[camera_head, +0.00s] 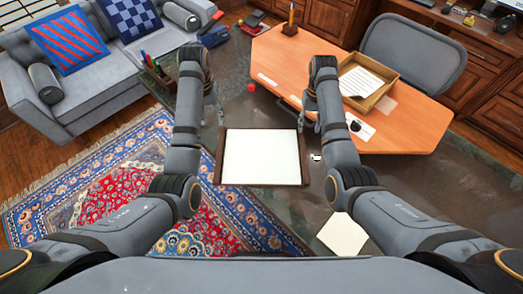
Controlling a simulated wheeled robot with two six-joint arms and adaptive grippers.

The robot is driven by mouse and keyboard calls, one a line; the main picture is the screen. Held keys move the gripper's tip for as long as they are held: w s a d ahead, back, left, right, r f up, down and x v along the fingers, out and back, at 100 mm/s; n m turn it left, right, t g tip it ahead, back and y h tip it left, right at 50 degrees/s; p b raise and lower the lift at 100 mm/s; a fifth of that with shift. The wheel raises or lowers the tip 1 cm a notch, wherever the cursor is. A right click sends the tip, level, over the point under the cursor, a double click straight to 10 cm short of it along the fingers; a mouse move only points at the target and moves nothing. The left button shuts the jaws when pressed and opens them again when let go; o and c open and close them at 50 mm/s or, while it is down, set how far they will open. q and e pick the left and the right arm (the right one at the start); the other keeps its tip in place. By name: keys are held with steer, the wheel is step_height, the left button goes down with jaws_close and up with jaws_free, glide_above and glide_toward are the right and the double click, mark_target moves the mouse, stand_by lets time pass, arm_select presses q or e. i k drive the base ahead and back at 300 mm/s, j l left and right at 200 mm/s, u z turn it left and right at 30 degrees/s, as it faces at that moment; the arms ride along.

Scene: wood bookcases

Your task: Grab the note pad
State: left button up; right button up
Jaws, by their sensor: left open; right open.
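A white rectangular pad with dark brown side edges (262,158) lies flat between my two forearms; it looks like the note pad. A loose pale sheet (343,233) lies lower right. My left gripper (217,113) is beside the pad's upper left corner, and my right gripper (302,121) is beside its upper right corner. Both are open. Their fingers are small and partly hidden by my arms, so contact with the pad cannot be told.
An orange-brown wooden desk (290,75) stands ahead, with a wooden paper tray (383,97) and a pen holder (290,29). A grey chair (413,48) is behind it. A grey sofa (95,75) and a patterned rug (105,190) are at left. A small red cup (251,90) is near the desk.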

mark_target(342, 235)
steer(key=k, duration=1.5)
